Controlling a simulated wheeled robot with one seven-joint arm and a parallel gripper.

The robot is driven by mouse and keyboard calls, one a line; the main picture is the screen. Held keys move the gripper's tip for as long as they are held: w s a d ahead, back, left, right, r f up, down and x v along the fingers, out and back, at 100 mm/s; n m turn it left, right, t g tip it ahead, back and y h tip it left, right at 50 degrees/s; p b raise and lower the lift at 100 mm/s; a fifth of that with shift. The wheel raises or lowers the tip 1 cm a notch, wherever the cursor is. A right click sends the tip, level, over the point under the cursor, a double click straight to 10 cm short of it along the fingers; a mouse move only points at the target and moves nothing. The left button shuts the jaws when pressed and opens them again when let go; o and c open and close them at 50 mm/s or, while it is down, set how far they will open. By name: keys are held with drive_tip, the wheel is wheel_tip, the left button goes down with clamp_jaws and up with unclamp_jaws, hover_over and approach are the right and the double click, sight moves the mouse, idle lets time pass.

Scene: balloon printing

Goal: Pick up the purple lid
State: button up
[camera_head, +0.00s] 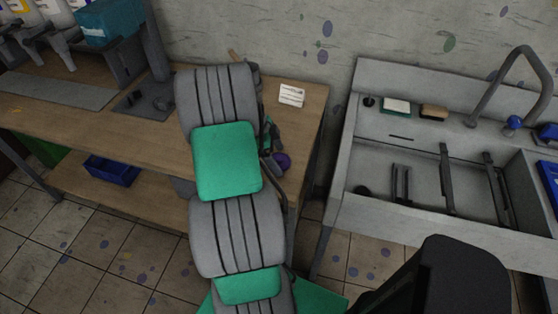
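A small round purple lid (282,160) shows at the right edge of my arm, near the front right of the wooden table. My grey and green arm covers its left side and much of the table around it. Dark and green parts (268,132) show just above the lid, beside my arm; they may belong to my gripper or to a thing on the table. My gripper's fingertips cannot be made out, so I cannot tell whether it touches the lid.
The wooden table (90,125) holds a machine (130,50) with a blue-green box at the back left. A small white card (291,95) lies at the right. A blue bin (112,170) sits on the lower shelf. A grey sink (420,165) with a tap stands to the right.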

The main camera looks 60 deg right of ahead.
drive_tip(key=c, duration=1.2)
